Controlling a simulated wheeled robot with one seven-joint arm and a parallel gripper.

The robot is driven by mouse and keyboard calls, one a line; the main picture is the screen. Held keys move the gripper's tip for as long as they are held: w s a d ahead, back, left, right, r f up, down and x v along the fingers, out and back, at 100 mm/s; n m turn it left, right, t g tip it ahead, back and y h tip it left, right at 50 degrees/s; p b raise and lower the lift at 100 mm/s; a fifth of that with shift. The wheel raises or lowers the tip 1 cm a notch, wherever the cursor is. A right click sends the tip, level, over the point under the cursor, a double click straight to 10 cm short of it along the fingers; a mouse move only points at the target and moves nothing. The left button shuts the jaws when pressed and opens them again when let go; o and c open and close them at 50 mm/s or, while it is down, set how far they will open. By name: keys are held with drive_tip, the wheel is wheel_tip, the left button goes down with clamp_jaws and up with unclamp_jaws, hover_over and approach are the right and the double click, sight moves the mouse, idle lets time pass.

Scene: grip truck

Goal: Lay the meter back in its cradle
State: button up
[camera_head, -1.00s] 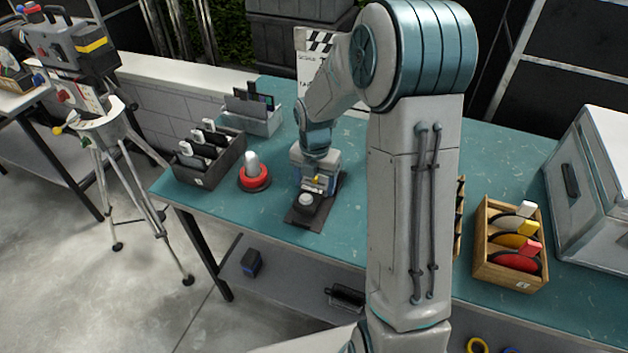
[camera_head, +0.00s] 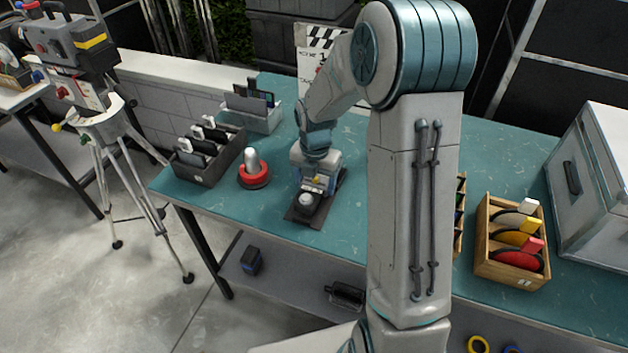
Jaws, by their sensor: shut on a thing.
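The meter, with its pale round dome (camera_head: 306,200), is at the front end of a dark flat cradle (camera_head: 303,218) on the teal bench. My gripper (camera_head: 316,186) points down over the cradle and is shut on the meter, behind the dome. The fingertips and most of the meter's body are hidden by the gripper itself. The meter is at or just above the cradle; I cannot tell whether it rests fully in it.
A red-ringed base with a grey knob (camera_head: 253,173) stands left of the cradle. A dark divided box (camera_head: 206,177) and a grey bin (camera_head: 262,122) are farther left. A wooden rack (camera_head: 512,277) and a metal case (camera_head: 600,190) stand at right.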

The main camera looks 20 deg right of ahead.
drive_tip(key=shift+f, duration=0.15)
drive_tip(key=shift+f+b, duration=0.6)
drive_tip(key=shift+f, duration=0.2)
drive_tip(key=o, duration=1.4)
wheel_tip(320, 180, up, 14)
drive_tip(key=shift+f, duration=0.1)
